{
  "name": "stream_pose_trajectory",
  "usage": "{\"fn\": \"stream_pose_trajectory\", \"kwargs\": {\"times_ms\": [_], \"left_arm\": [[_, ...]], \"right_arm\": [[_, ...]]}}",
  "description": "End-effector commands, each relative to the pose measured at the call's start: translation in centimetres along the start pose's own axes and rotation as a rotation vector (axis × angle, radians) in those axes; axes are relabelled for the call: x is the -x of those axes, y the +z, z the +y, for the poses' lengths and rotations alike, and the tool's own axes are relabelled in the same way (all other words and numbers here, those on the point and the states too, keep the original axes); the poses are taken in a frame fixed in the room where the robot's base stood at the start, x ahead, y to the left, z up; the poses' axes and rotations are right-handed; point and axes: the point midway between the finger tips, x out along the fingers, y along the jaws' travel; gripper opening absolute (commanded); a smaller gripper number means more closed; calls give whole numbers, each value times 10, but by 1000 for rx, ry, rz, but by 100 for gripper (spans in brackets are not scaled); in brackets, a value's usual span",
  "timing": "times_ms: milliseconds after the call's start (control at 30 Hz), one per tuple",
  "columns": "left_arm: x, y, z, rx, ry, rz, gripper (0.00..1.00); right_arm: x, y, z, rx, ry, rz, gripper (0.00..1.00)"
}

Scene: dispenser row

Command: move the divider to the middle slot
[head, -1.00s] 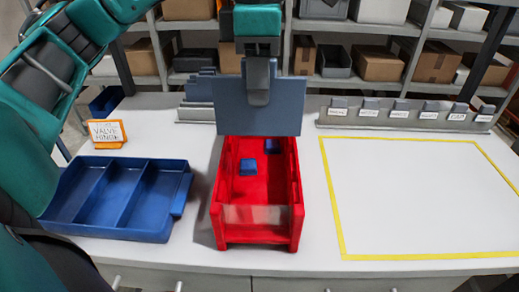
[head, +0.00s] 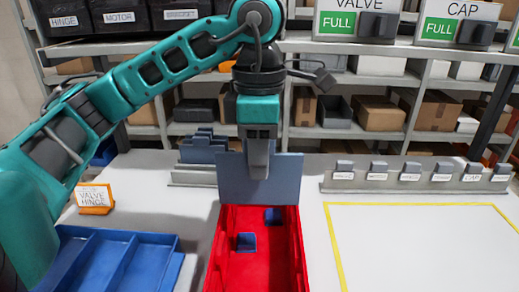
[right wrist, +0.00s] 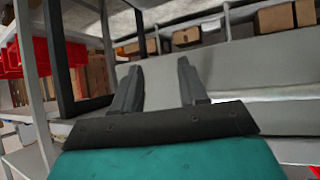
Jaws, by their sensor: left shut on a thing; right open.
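The divider (head: 232,180) is a flat blue-grey plate in the head view. My left gripper (head: 258,172) is shut on its upper middle and holds it upright across the far end of the red bin (head: 214,265). The plate's lower edge is at about the bin's far rim; I cannot tell whether it touches or sits in a slot. The bin's near end is cut off by the frame, and its slots are not clear. My right gripper (right wrist: 158,88) is open and empty in the right wrist view, away from the bin.
Two small blue blocks (head: 246,242) lie in the bin. A blue compartment tray (head: 165,265) and an orange-framed sign (head: 95,198) stand left. Grey racks (head: 405,183) line the back. The yellow-outlined area (head: 420,240) at right is empty.

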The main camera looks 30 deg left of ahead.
Motion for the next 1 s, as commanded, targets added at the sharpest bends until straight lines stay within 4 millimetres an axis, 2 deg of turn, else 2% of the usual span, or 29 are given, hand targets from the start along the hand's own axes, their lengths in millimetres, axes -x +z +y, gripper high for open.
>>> {"fn": "stream_pose_trajectory", "kwargs": {"times_ms": [367,767,1000], "left_arm": [[-15,0,0,-1,-2,0,0],[-43,0,0,0,-1,1,0],[-62,0,0,1,0,-1,0]], "right_arm": [[0,0,0,0,0,-1,43],[0,3,-1,-1,-1,-4,43],[-8,14,-1,-1,-1,-3,43]]}}
